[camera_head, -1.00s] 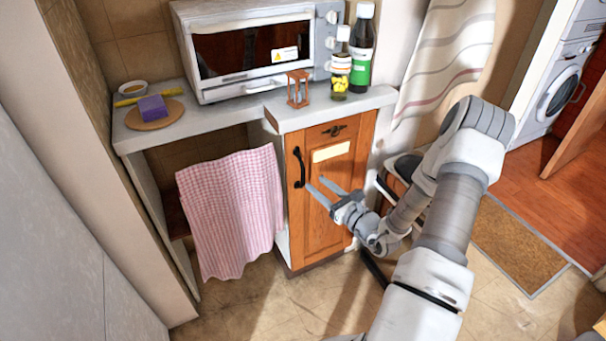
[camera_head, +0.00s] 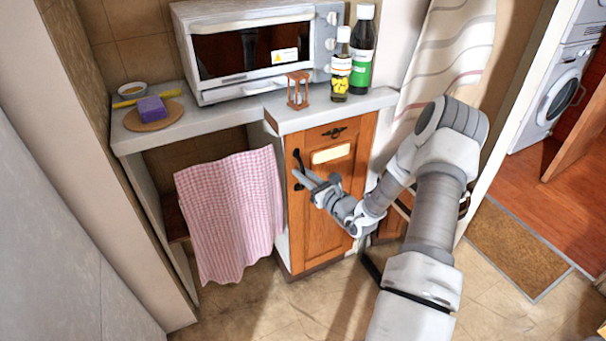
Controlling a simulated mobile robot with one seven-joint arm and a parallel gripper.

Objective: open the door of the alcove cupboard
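The alcove cupboard's wooden door (camera_head: 324,215) is closed, under the right part of the counter. It has a dark vertical bar handle (camera_head: 298,158) near its left edge and a pale label. My gripper (camera_head: 299,172) is at this handle, its two fingers pointing left and still apart. The fingers hide the middle of the handle. I cannot tell whether they straddle the bar or touch it.
A pink checked cloth (camera_head: 231,215) hangs left of the door over an open recess. Tiled floor in front is clear.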

